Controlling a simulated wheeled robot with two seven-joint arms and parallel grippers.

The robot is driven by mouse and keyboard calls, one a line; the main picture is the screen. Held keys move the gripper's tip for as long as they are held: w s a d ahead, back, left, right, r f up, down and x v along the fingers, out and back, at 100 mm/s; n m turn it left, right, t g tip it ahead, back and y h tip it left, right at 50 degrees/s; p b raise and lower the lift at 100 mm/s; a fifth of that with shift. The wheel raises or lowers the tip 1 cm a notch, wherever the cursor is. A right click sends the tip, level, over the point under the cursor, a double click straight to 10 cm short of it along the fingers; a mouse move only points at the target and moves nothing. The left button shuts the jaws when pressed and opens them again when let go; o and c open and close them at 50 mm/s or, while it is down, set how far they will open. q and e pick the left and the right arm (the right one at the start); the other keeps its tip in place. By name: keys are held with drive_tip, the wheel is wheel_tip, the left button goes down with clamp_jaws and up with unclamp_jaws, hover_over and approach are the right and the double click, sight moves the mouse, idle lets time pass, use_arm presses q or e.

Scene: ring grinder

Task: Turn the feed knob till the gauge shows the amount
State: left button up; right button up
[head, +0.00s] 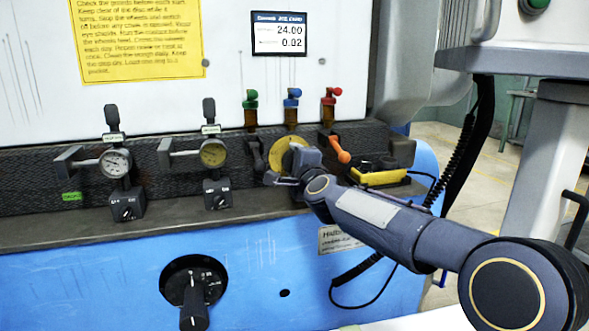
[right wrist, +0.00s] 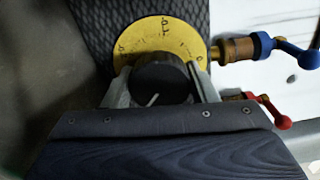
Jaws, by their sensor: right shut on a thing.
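The feed knob (right wrist: 158,84) is a dark round knob with a white line on it, in front of a yellow marked dial (right wrist: 140,35). In the head view the yellow dial (head: 293,150) sits on the dark ledge, partly hidden by my right gripper (head: 284,180). The right gripper (right wrist: 160,88) is shut on the knob, with one finger on each side. The gauge display (head: 279,34) on the white panel reads 24.00 above and 0.02 below. My left gripper is not in view.
Two round dial gauges (head: 116,162) (head: 213,152) stand on the ledge to the left. Green, blue and red valves (head: 291,103) stand behind the dial. An orange lever (head: 336,149) and a yellow-black device (head: 380,176) lie close on the right. A black rotary handle (head: 194,290) is below.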

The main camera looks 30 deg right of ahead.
drive_tip(key=shift+m+b, duration=0.75)
drive_tip(key=shift+m, duration=1.55)
drive_tip(key=o, duration=1)
drive_tip(key=shift+c, duration=0.2)
drive_tip(key=v, duration=0.7)
drive_tip(key=shift+s, duration=0.4)
